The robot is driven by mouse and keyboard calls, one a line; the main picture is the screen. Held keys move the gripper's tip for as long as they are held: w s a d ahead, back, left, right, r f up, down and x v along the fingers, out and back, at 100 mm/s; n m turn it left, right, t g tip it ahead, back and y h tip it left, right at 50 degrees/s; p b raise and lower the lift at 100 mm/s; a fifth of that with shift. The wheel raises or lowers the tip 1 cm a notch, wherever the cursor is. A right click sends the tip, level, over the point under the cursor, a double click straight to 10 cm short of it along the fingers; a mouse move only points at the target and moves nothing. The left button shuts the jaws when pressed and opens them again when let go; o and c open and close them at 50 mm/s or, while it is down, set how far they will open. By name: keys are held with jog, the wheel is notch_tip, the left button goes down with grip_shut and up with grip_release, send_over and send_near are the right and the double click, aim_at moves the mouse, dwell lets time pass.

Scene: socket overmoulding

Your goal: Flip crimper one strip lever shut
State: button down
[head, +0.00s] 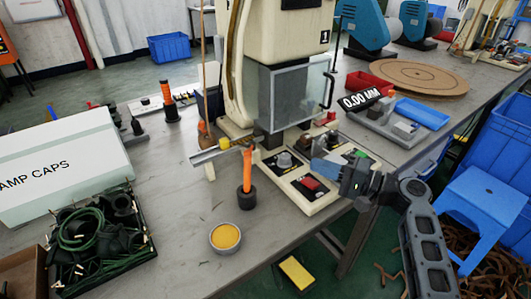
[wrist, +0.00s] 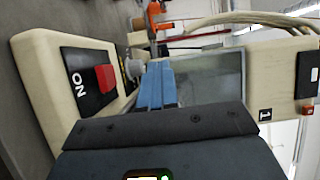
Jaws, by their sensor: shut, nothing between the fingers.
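Crimper one is the cream machine (head: 285,35) marked "1", with a clear guard (head: 295,95) at its front; it also shows sideways in the wrist view (wrist: 285,75). An upright orange handle (head: 247,170) with a dark round bottom stands at its front left, by a grey metal trough (head: 220,150). I cannot tell for sure whether this handle is the strip lever. My gripper (head: 318,167) is shut and empty, its blue fingers (wrist: 157,85) together over the machine's front base, right of the orange handle and apart from it.
The base carries a red switch (head: 312,184) and a grey knob (head: 284,160), close to my fingers. A tin of yellow material (head: 226,238) stands in front. A black tray of green cables (head: 95,240) and a white box (head: 60,165) lie left. A blue tray (head: 420,113) lies right.

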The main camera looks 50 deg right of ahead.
jog(key=w, duration=0.4)
jog(key=w+a+p, duration=0.1)
jog(key=w, duration=0.3)
jog(key=w+a, duration=0.1)
jog(key=w, duration=0.2)
jog(key=shift+w+r, duration=0.1)
jog(key=shift+w, duration=0.3)
jog(key=shift+w+a+p, duration=0.35)
jog(key=shift+w+a, duration=0.15)
jog(key=shift+a, duration=0.35)
jog(key=shift+w+a+p, duration=0.35)
jog(key=shift+w+a, duration=0.1)
jog(key=shift+a, duration=0.4)
jog(key=shift+w+a+b, duration=0.65)
jog(key=shift+a+b, duration=0.35)
jog(key=shift+s+d, duration=0.1)
